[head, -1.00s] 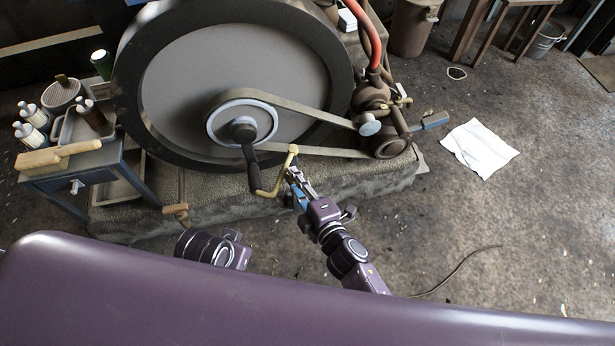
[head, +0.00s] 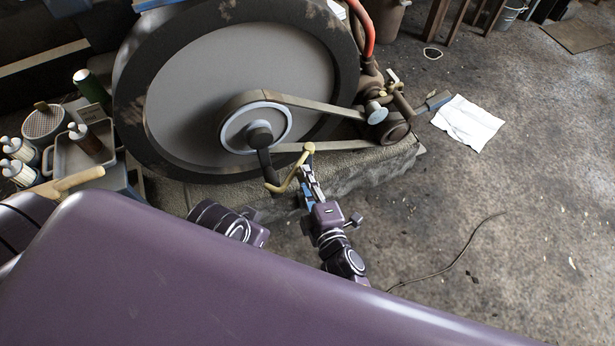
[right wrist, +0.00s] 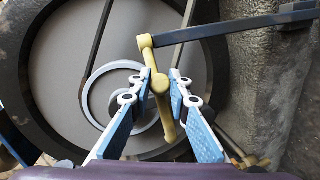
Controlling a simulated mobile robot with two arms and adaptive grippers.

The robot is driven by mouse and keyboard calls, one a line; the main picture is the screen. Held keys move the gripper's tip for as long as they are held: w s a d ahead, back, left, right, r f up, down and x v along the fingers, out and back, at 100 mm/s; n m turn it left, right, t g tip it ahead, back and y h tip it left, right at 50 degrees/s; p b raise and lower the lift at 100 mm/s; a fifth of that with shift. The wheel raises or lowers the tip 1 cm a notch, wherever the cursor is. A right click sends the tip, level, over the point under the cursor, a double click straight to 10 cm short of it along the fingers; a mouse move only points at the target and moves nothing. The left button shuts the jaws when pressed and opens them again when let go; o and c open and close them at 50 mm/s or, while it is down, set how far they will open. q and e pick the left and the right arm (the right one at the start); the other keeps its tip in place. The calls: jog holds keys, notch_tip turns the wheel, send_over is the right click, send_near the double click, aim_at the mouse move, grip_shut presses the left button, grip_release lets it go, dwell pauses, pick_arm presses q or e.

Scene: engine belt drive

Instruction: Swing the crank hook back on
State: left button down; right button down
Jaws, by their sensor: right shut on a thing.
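The brass-coloured crank hook (head: 290,181) is a bent rod with a rounded end. In the head view its lower end meets the dark crank arm (head: 264,165) at the wheel's hub (head: 259,137). My right gripper (head: 306,175) is shut on the hook from the lower right. In the right wrist view the hook (right wrist: 165,112) passes between the two blue-padded fingers of my right gripper (right wrist: 163,84). A dark bar (right wrist: 230,27) meets the hook's upper end there. My left gripper is not in view.
The big flywheel (head: 180,75) stands behind the crank, with a belt (head: 325,106) running to a small pulley at right. A tray (head: 62,160) with bottles is at left. A white sheet (head: 468,121) lies on the floor. The floor at right is mostly clear.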

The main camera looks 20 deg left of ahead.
jog(key=c, duration=1.8)
grip_release()
jog(key=v, duration=1.2)
jog(key=shift+f, duration=0.1)
